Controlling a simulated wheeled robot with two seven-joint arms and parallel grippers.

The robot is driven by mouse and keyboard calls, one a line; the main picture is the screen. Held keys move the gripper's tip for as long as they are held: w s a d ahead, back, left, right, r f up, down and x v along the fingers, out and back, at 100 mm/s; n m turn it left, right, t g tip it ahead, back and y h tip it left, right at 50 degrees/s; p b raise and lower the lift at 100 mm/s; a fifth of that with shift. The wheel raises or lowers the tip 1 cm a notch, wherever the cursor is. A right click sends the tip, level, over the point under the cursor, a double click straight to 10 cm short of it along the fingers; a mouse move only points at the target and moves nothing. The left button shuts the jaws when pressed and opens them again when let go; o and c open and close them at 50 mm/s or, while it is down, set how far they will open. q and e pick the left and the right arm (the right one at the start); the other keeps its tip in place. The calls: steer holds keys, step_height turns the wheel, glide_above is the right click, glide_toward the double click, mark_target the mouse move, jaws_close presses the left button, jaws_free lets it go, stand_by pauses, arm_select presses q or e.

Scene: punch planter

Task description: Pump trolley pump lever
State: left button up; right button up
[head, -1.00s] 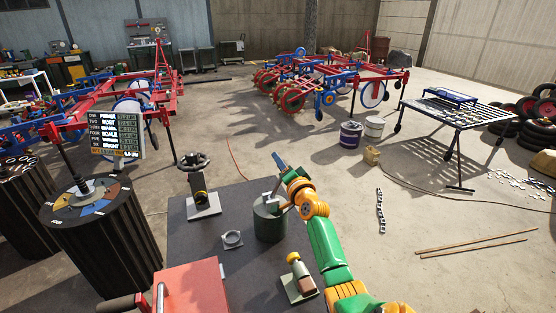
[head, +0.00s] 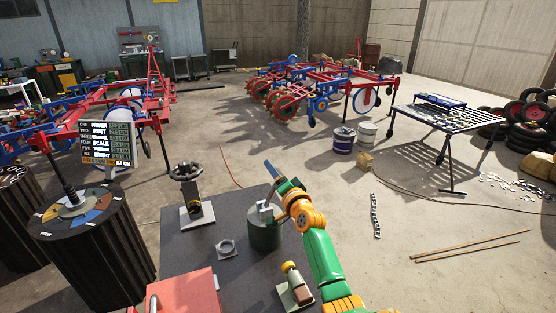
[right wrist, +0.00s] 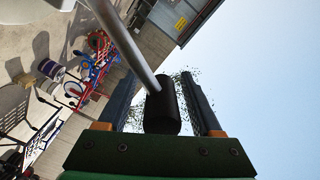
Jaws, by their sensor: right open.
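The pump is a dark green canister (head: 264,232) with a grey top, standing on the dark trolley top (head: 225,283). My right gripper (head: 275,175) is above and slightly right of the canister in the head view. In the right wrist view, the lever is a grey metal rod (right wrist: 130,50) ending in a black grip (right wrist: 161,108). The grip lies between the fingers of my right gripper (right wrist: 161,103), which are open, with a gap visible on the right. I cannot tell whether the left finger touches it. In the head view the gripper mostly hides the lever. My left gripper is not in view.
A handwheel stand (head: 194,213), a grey ring block (head: 227,248), a small fixture (head: 294,286) and a red box (head: 185,292) are on the trolley top. A black ribbed drum (head: 95,245) stands left. Open floor lies beyond the trolley.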

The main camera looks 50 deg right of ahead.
steer(key=v, duration=0.6)
steer(key=shift+d, duration=0.1)
